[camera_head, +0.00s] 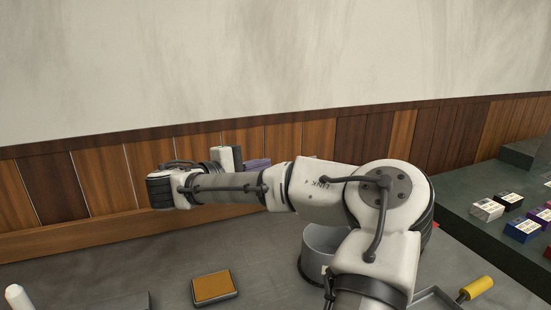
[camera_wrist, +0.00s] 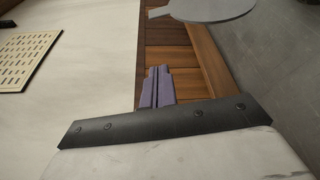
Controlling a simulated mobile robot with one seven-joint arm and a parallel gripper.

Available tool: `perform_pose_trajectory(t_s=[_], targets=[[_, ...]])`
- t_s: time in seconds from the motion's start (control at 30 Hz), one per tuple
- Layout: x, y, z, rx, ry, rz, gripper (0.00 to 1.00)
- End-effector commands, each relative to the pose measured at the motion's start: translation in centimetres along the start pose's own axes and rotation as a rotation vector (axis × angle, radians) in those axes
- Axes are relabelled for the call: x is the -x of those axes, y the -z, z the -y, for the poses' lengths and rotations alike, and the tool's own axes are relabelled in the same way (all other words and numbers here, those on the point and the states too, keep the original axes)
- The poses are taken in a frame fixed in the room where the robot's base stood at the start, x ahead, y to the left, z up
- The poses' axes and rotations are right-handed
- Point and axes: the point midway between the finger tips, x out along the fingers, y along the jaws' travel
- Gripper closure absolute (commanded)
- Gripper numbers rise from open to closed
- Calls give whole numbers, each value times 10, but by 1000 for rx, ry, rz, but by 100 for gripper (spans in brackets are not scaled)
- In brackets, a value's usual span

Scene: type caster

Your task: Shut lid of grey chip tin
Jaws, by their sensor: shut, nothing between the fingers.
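The grey chip tin (camera_head: 318,246) stands on the counter, a round grey can partly hidden behind my arm. A flat grey disc with a small tab, which looks like its lid (camera_wrist: 212,9), shows at the top of the wrist view, cut off by the edge. In the head view the lid is mostly hidden by my arm, so its angle is hard to tell. My gripper (camera_head: 257,164) is behind my forearm, left of the tin and above the counter. Its purple fingers also show in the wrist view (camera_wrist: 157,86), together and empty, apart from the disc.
An orange-topped pad (camera_head: 213,288) lies on the counter at front left. A yellow-handled tool (camera_head: 477,288) lies by a tray at lower right. Small coloured boxes (camera_head: 487,209) sit on a dark raised surface at right. A wood-panelled wall (camera_head: 95,182) runs behind.

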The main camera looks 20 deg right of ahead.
Motion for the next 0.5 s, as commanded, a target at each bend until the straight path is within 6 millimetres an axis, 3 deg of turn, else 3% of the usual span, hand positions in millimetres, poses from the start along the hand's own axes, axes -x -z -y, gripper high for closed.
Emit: perform_pose_trajectory(t_s=[0.5], targets=[[-46, 1, 0, -1, 7, -4, 100]])
